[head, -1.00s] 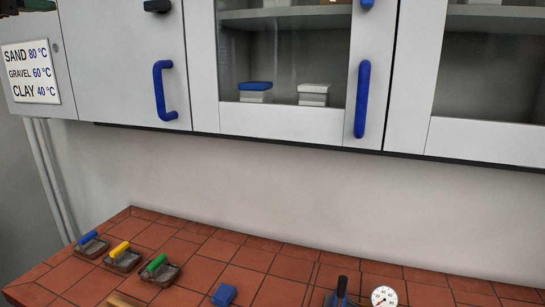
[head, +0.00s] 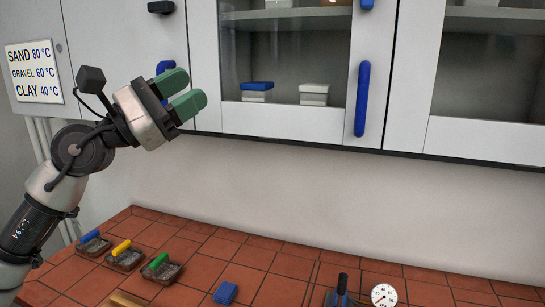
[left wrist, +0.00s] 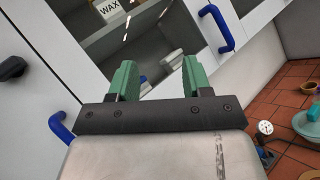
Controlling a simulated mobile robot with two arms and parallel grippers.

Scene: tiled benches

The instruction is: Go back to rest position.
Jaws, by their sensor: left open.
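My left gripper (head: 187,92) is raised in front of the wall cabinet in the head view, its green fingers pointing right. Its fingers are apart with nothing between them. It hides most of a blue handle (head: 163,67) on the left cabinet door. In the left wrist view my left gripper (left wrist: 154,80) shows the same gap, with the cabinet behind it. My right gripper is in neither view.
The tiled bench (head: 205,252) below carries several trays with coloured handles, such as the green-handled one (head: 162,268), a blue block (head: 225,293) and a round dial (head: 384,295). A glass-fronted cabinet with a blue handle (head: 361,100) hangs above.

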